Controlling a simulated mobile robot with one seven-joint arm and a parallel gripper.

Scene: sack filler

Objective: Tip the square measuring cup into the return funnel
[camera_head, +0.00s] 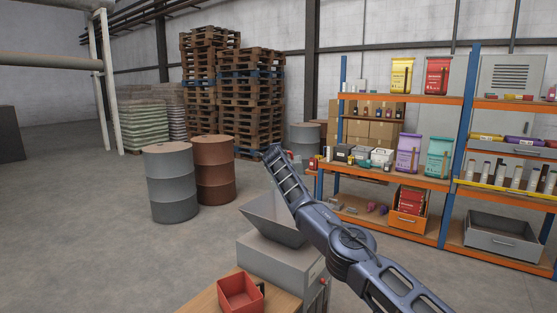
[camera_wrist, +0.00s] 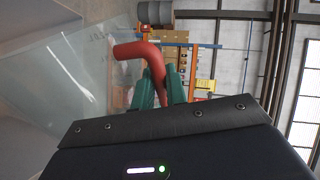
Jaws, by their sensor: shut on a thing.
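In the wrist view, my gripper (camera_wrist: 160,88) has its green fingers closed on a bent red handle (camera_wrist: 130,50). A clear, flat-sided body (camera_wrist: 70,85) lies left of the handle and looks like the square measuring cup. Its contents and tilt cannot be told. In the head view, my arm reaches up and left beside the funnel; I cannot make out the gripper or the held cup there. The grey return funnel (camera_head: 270,218) is wide and square-mouthed and stands on a grey machine box (camera_head: 280,262).
A red open square box (camera_head: 240,292) sits on a wooden top (camera_head: 206,300) in front of the machine. Grey (camera_head: 170,183) and brown (camera_head: 214,170) drums stand behind left. A loaded shelf (camera_head: 400,180) is at right. Floor at left is clear.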

